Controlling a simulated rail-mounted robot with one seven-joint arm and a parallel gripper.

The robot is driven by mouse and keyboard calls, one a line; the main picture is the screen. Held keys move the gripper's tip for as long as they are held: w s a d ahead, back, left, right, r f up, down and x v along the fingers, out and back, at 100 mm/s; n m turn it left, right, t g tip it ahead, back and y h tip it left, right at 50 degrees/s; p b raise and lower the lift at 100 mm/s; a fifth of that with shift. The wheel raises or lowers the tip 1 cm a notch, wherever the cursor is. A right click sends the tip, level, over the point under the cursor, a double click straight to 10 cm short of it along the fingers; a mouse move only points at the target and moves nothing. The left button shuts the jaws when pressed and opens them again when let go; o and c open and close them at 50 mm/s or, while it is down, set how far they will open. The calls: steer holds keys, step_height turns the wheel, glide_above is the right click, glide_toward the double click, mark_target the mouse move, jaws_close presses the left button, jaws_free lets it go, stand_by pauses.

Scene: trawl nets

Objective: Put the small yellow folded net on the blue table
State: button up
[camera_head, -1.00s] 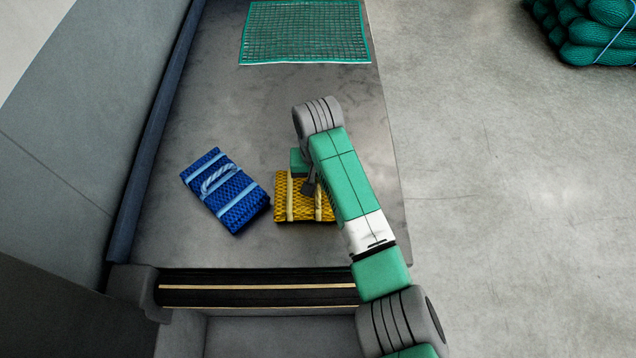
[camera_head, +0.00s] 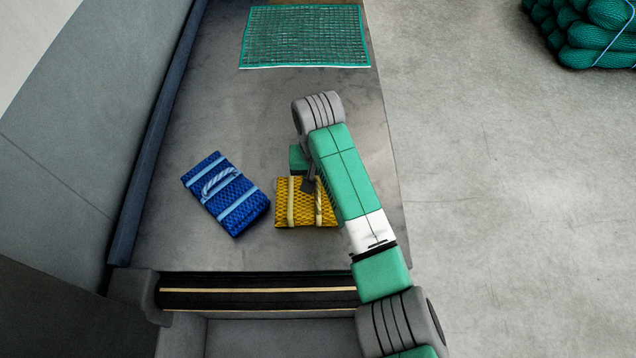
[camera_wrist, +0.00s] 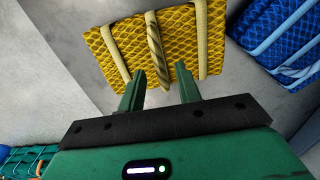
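The small yellow folded net (camera_head: 293,217) lies flat on a grey surface (camera_head: 230,110), with pale straps and a twisted rope handle across it. My gripper (camera_head: 308,186) is over its upper part, and my arm covers its right side. In the wrist view, my gripper's two green fingers (camera_wrist: 160,70) are apart, on either side of the rope handle's near end. The yellow net (camera_wrist: 185,40) also shows there beyond the fingertips. Contact with the handle cannot be told. No blue table is clearly in view.
A blue folded net (camera_head: 226,192) lies just left of the yellow one. A flat green mesh (camera_head: 305,35) lies at the far end of the surface. A dark blue edge (camera_head: 160,130) runs along the left side. Green bundled nets (camera_head: 590,40) are at the top right.

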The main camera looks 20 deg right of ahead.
step_height(320, 180, up, 9)
steer(key=p, duration=0.2)
steer(key=w+a+r+n+t+y, duration=0.1)
steer(key=w+a+r+n+t, duration=0.15)
steer(key=a+r+t, duration=0.5)
steer(key=w+a+r+n+t, duration=0.1)
steer(key=w+a+r+t, duration=0.35)
steer(key=a+r, duration=0.55)
steer(key=s+r+t, duration=0.6)
steer(key=s+r, duration=0.5)
steer(key=r, duration=0.2)
steer(key=s+d+r+t+h, duration=0.1)
steer(key=s+r+t, duration=0.6)
steer(key=s+r, duration=0.4)
step_height(320, 180, up, 3)
steer(key=shift+n, duration=0.45)
